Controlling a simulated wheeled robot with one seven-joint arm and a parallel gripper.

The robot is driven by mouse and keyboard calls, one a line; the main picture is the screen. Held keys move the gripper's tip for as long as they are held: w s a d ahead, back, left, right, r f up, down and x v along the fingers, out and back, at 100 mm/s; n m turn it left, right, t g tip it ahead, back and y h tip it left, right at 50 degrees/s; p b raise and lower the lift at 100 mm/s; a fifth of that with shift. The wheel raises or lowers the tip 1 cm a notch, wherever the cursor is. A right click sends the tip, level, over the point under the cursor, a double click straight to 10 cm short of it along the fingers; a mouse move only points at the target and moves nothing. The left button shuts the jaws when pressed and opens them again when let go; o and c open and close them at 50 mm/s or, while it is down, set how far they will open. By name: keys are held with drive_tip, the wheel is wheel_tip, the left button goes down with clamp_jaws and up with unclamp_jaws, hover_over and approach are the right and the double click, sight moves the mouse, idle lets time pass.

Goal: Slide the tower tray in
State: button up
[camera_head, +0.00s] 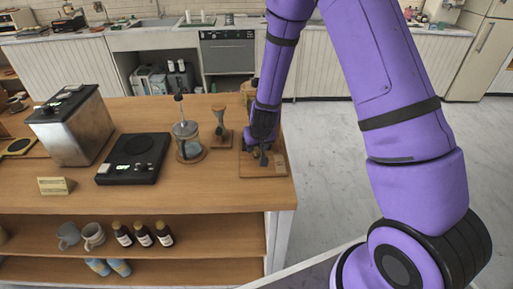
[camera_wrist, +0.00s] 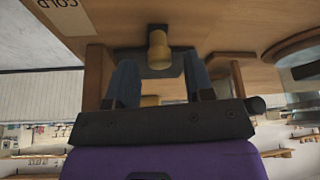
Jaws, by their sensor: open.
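The wooden tower (camera_head: 263,171) stands at the right end of the counter, largely hidden behind my arm. In the wrist view, a brass-coloured knob (camera_wrist: 158,48) sticks out from a dark plate (camera_wrist: 125,57) in the wooden structure, which I take to be the tray front. How far the tray stands out cannot be told. My gripper (camera_head: 262,156) is low in front of the tower. In the wrist view, its two blue-grey fingers (camera_wrist: 161,68) are open, one on each side of the knob, with gaps visible.
A board marked "COLD" (camera_wrist: 68,14) shows in the wrist view. Left of the tower stand an hourglass-shaped wooden piece (camera_head: 221,124), a glass press (camera_head: 187,142), a black scale (camera_head: 134,158) and a metal machine (camera_head: 72,124). Mugs and bottles (camera_head: 143,234) fill the shelf below.

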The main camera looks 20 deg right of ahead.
drive_tip(key=v, duration=0.8)
drive_tip(key=shift+r, duration=0.35)
drive_tip(key=shift+s, duration=0.15)
drive_tip(key=shift+r, duration=0.1)
drive_tip(key=s+d+r+y, duration=0.1)
drive_tip(key=s+r, duration=0.4)
drive_tip(key=r, duration=0.4)
drive_tip(key=s+r+y, duration=0.1)
drive_tip(key=s+r, duration=0.3)
drive_tip(key=r, duration=0.6)
drive_tip(key=s+d+r, duration=0.1)
drive_tip(key=s+r, duration=0.2)
drive_tip(key=s, duration=0.3)
drive_tip(key=s+d+r+h, duration=0.1)
drive_tip(key=s+d+r, duration=0.1)
drive_tip(key=s, duration=0.5)
drive_tip(key=s+d+r, duration=0.2)
drive_tip(key=s+r, duration=0.3)
drive_tip(key=s, duration=0.2)
drive_tip(key=shift+n+t+h, duration=0.3)
drive_tip(key=shift+h, duration=0.1)
